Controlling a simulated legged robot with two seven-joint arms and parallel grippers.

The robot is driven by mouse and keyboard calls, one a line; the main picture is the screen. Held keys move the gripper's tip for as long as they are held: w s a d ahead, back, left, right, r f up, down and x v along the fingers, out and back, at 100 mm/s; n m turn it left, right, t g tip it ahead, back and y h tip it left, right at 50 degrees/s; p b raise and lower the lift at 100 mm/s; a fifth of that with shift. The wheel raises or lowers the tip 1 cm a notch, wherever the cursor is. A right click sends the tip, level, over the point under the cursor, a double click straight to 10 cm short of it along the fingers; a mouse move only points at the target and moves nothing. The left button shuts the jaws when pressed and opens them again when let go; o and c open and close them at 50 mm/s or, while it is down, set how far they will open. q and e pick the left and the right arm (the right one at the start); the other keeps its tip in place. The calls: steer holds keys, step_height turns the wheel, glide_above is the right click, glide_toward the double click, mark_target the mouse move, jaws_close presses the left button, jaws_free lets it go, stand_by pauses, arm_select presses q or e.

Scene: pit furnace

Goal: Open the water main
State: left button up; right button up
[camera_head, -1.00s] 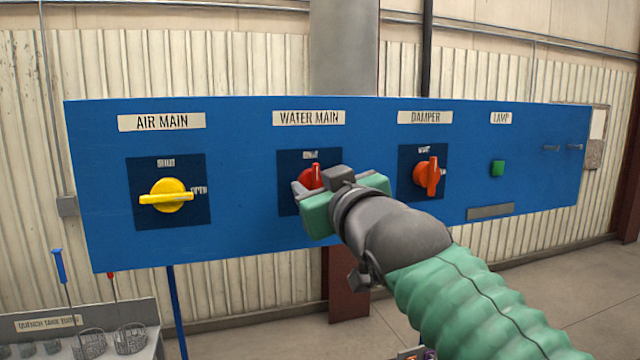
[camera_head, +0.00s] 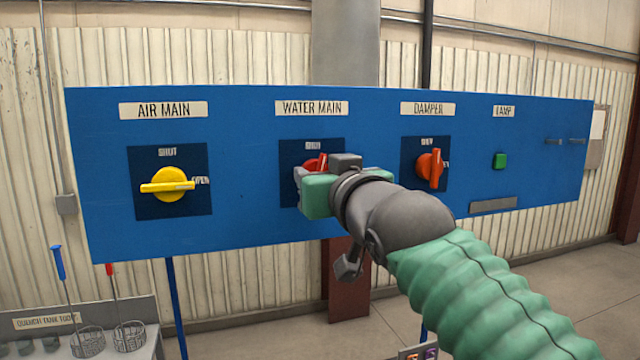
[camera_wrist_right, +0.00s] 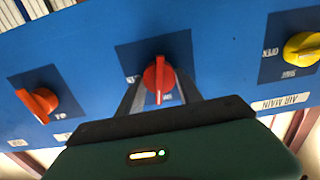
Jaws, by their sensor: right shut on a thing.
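The red WATER MAIN knob (camera_head: 314,163) sits on a dark square plate (camera_head: 287,158) in the middle of the blue panel. In the head view only its upper part shows; my right gripper (camera_head: 310,180) hides the rest, including most of the plate's lettering. In the right wrist view the whole red knob (camera_wrist_right: 158,78) shows, with its raised bar near vertical in the picture. The fingers of my right gripper (camera_wrist_right: 157,92) reach to either side of the knob and are shut on it. My left gripper is not in view.
The yellow AIR MAIN knob (camera_head: 167,185) is left with its bar level. The orange DAMPER knob (camera_head: 431,168) is close right of my wrist, bar upright. A green LAMP button (camera_head: 499,161) is further right. Wire baskets (camera_head: 129,337) stand at lower left.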

steer(key=shift+w+d+m+b, duration=0.1)
steer(key=shift+m+b, duration=0.95)
steer(key=shift+m, duration=2.75)
steer(key=shift+d+m+b, duration=0.1)
steer(key=shift+m+b, duration=0.9)
steer(key=shift+m, duration=2.8)
steer(key=shift+f, duration=0.1)
steer(key=o, duration=1.1)
steer(key=shift+o, duration=1.3)
steer(key=shift+w+f, duration=0.1)
steer(key=shift+w, duration=0.1)
